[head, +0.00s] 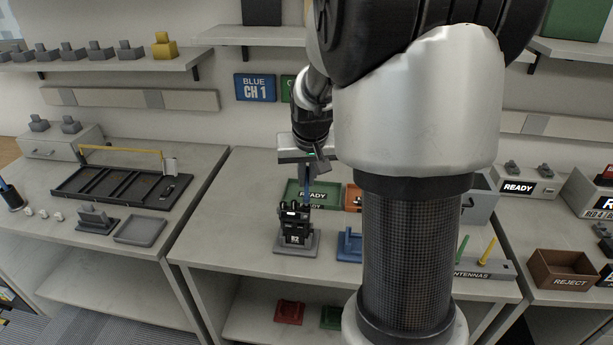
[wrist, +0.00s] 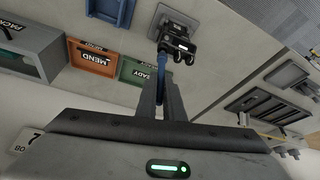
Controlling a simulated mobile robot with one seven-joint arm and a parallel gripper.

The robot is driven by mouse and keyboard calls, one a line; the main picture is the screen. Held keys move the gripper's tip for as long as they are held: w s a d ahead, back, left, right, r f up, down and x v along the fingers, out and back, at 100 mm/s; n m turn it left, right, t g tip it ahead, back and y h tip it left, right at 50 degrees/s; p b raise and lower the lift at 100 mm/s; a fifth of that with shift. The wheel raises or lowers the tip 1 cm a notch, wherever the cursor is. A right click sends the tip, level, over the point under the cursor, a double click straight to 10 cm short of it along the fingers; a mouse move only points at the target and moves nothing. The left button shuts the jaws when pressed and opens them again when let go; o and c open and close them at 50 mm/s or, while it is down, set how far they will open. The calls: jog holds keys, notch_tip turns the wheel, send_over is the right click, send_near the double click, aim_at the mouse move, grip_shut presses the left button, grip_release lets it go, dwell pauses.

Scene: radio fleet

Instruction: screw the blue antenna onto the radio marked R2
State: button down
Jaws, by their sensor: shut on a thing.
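The black radio marked R2 (head: 295,227) stands upright on a grey base (head: 297,244) on the middle table. It also shows in the wrist view (wrist: 178,45). My gripper (head: 308,165) is above the radio, shut on the blue antenna (head: 306,190). The antenna hangs down from the fingers and its lower end is at the radio's top; I cannot tell whether it is threaded in. In the wrist view the blue antenna (wrist: 161,70) reaches from between my fingers to the radio.
A green READY tray (head: 312,187) lies behind the radio, and a blue cradle (head: 349,244) stands to its right. The antenna rack (head: 485,270) holds a green and a yellow antenna. A REJECT box (head: 565,270) is further right. My arm blocks part of the table.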

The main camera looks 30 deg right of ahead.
jog(key=shift+f+b, duration=0.5)
jog(key=shift+f, duration=0.2)
jog(key=c, duration=1.8)
grip_release()
jog(key=shift+r, duration=0.1)
